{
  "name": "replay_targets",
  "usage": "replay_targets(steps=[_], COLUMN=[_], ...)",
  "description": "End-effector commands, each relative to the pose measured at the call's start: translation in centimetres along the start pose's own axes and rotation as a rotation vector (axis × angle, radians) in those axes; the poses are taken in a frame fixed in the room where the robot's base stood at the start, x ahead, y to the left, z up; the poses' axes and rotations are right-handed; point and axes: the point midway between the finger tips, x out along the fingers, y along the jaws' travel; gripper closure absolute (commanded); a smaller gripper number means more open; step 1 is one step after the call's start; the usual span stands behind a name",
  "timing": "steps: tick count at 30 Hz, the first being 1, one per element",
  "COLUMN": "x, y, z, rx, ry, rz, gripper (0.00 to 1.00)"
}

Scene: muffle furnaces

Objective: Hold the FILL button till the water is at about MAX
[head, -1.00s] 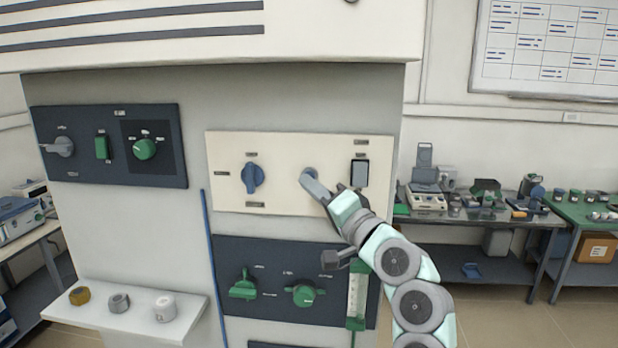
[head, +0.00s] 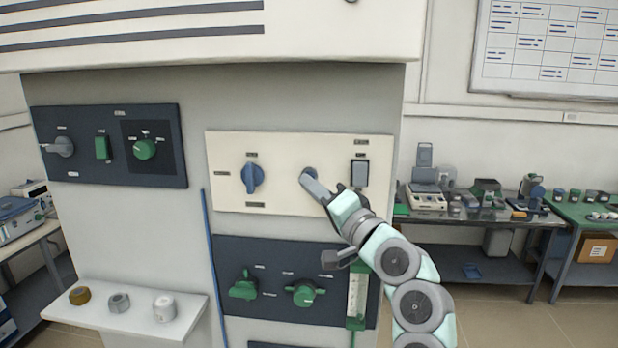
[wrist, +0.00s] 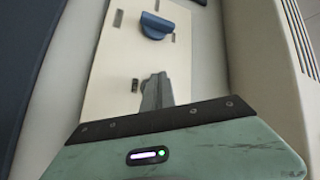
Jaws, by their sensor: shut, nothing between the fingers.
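A cream panel (head: 280,199) on the furnace front carries a blue knob (head: 251,178), a round grey-blue button (head: 309,173) and a dark-framed grey rectangle (head: 359,174). My gripper (head: 310,181) is shut and empty, with its fingertips at the round button and covering part of it. I cannot tell how far the button is pressed, and its label is too small to read. In the wrist view my shut fingers (wrist: 156,90) point at the panel, below the blue knob (wrist: 155,25); the button is hidden there. No water level or MAX mark can be made out clearly.
A dark panel (head: 225,305) below has green knobs and a pale scaled tube (head: 357,292) in a green holder, close to my arm. A small shelf (head: 135,325) with three round parts is at lower left. Benches with equipment stand at right.

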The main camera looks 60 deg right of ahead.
Motion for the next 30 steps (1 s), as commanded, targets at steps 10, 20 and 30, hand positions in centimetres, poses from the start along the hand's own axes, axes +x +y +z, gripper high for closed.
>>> replay_targets(steps=[10,20,30], x=[0.01,0.64,0.63], y=[0.0,0.5,0.47], z=[-0.01,-0.38,-0.42], rx=[0.0,0.0,0.0], ry=[0.0,-0.003,-0.001], rz=[0.0,0.003,0.001], gripper=[1.0,1.0,1.0])
